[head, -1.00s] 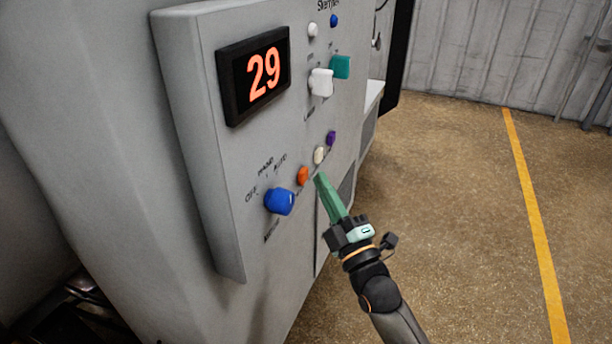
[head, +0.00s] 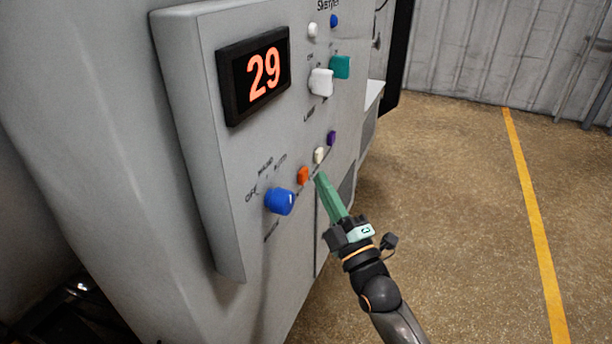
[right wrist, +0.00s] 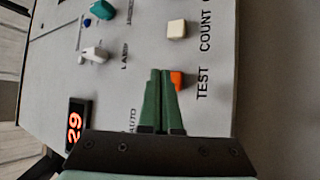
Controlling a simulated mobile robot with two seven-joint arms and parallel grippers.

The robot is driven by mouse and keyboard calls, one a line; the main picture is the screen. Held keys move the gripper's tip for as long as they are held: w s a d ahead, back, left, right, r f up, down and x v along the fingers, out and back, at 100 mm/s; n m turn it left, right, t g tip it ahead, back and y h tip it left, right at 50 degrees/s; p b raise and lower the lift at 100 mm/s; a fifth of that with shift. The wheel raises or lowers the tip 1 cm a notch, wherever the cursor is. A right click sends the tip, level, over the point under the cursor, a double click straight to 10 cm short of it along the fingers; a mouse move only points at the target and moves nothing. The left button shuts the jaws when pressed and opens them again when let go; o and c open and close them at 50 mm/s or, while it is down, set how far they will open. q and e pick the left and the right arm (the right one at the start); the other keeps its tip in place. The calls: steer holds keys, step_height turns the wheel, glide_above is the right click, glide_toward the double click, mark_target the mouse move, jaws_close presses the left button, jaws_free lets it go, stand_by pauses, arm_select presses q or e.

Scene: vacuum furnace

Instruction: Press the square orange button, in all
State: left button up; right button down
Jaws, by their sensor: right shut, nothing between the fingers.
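The orange button (head: 303,175) is on the grey control panel (head: 200,170), between the blue knob and a white button. It also shows in the right wrist view (right wrist: 177,79), partly hidden behind my fingertips, beside the word TEST. My right gripper (head: 319,177) is shut and empty, its green fingers pointing at the panel just right of the orange button. In the right wrist view its fingertips (right wrist: 160,74) overlap the left edge of the button. I cannot tell whether they touch it. My left gripper is not in view.
A blue knob (head: 279,201) is lower left of the orange button. A white button (head: 319,155) and a purple button (head: 331,138) are up and right. A display (head: 254,76) reads 29. A white switch (head: 321,82) and a teal one (head: 340,67) stick out above. Open floor (head: 450,220) lies right.

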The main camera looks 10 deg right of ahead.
steer(key=shift+w+a, duration=0.1)
steer(key=shift+w+a, duration=0.15)
steer(key=shift+a, duration=0.1)
steer(key=shift+w+a, duration=0.3)
steer(key=shift+a, duration=0.1)
stand_by(0.9)
steer(key=shift+s+d, duration=0.1)
steer(key=shift+s+d+p, duration=0.45)
steer(key=shift+d, duration=0.2)
steer(key=shift+d, duration=0.1)
steer(key=s+d, duration=0.1)
steer(key=d, duration=0.1)
steer(key=s+d+p, duration=0.1)
steer(key=d, duration=0.1)
steer(key=shift+s+p, duration=0.3)
steer(key=shift+s, duration=0.1)
